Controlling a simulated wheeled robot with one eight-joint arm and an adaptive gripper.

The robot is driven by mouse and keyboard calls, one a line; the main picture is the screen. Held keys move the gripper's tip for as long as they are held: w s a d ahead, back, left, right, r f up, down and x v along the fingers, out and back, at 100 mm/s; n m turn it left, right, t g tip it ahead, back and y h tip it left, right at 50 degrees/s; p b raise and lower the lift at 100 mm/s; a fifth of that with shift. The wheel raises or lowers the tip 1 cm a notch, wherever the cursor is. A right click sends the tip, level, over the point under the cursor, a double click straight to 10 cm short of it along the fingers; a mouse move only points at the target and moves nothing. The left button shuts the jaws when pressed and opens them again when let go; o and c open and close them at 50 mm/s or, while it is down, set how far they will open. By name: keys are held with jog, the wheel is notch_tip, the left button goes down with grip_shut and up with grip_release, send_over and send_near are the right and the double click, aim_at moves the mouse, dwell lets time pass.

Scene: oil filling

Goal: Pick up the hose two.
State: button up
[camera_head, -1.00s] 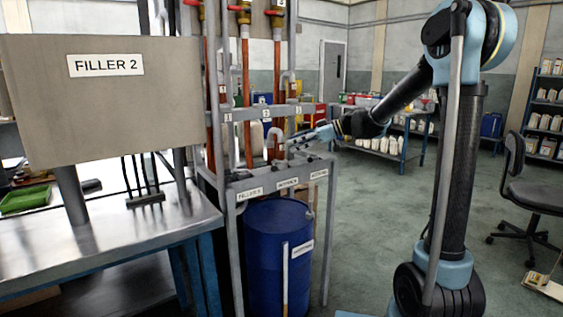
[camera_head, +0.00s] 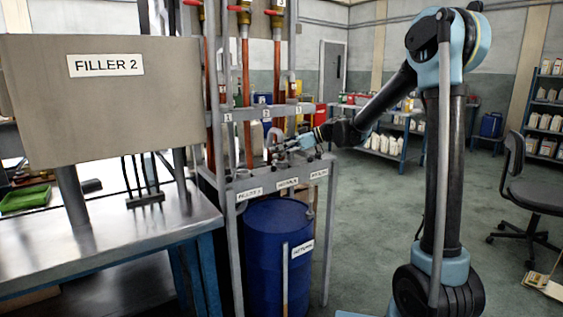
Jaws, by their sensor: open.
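Upright orange hoses hang in the grey filling rack: one at the left (camera_head: 210,100), one in the middle (camera_head: 246,90), one at the right (camera_head: 278,75). A grey curved pipe end (camera_head: 273,131) stands at the rack's shelf below the right hose. My gripper (camera_head: 279,147) is open, reaching in from the right just above the shelf, at or very near that curved end. Contact cannot be told; the fingers partly cover the pipe's lower part.
A blue drum (camera_head: 268,255) stands under the labelled rack shelf (camera_head: 245,182). A metal bench (camera_head: 110,240) and the "FILLER 2" panel (camera_head: 105,110) stand at the left. A chair (camera_head: 530,185) and shelves (camera_head: 545,110) are at the right, with open floor between.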

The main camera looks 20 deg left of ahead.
grip_shut()
notch_tip(320, 180, up, 18)
dwell(0.7)
